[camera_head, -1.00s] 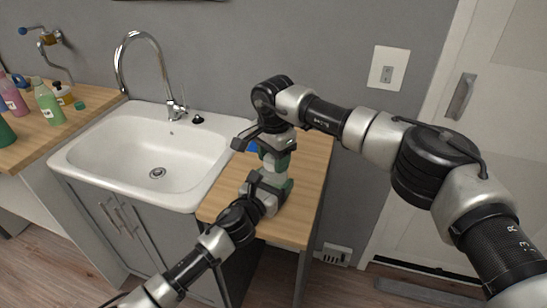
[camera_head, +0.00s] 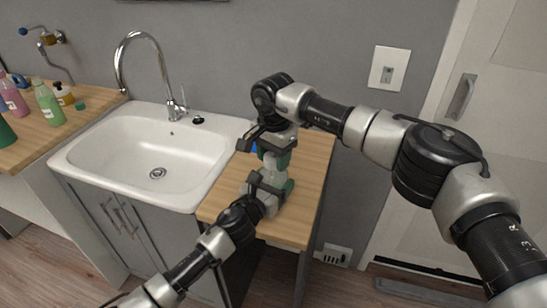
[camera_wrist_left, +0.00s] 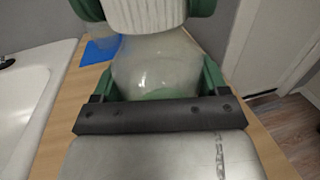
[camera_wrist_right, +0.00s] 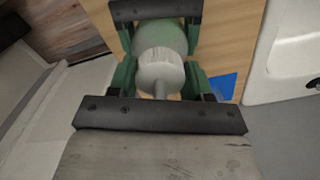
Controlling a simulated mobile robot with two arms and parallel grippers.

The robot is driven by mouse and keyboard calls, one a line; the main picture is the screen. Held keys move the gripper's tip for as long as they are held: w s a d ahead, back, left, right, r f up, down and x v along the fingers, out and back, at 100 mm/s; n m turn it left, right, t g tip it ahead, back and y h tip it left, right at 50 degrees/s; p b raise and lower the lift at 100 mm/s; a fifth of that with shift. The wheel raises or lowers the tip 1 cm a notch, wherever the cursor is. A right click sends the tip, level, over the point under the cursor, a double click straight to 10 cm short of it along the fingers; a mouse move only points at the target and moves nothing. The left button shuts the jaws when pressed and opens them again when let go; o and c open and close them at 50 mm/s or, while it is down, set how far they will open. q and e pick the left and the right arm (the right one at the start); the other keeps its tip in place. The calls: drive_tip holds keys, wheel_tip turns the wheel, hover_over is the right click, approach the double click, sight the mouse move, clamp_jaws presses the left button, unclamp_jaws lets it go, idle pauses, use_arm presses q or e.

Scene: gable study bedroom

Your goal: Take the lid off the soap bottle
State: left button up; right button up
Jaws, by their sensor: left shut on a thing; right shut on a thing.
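The soap bottle (camera_wrist_left: 165,65) stands upright on the wooden counter, with a translucent, pale greenish body. Its white ribbed lid (camera_wrist_right: 160,72) is right above the body; whether a gap lies between them I cannot tell. My left gripper (camera_head: 274,186) is low and shut on the bottle's body, with a green finger on each side in the left wrist view. My right gripper (camera_head: 272,154) comes from above and is shut on the lid, seen between its green fingers in the right wrist view. In the head view both grippers hide most of the bottle.
A blue flat item (camera_wrist_right: 224,86) lies on the counter (camera_head: 309,180) behind the bottle. The white sink (camera_head: 115,150) is to the left. Several coloured bottles (camera_head: 48,103) stand on the far left counter. A wall and a door (camera_head: 480,60) are to the right.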

sight(273, 156)
use_arm(q)
drive_tip(key=shift+f, duration=0.1)
use_arm(e)
drive_tip(key=shift+r, duration=0.85)
drive_tip(key=shift+r, duration=2)
use_arm(q)
drive_tip(key=o, duration=1.7)
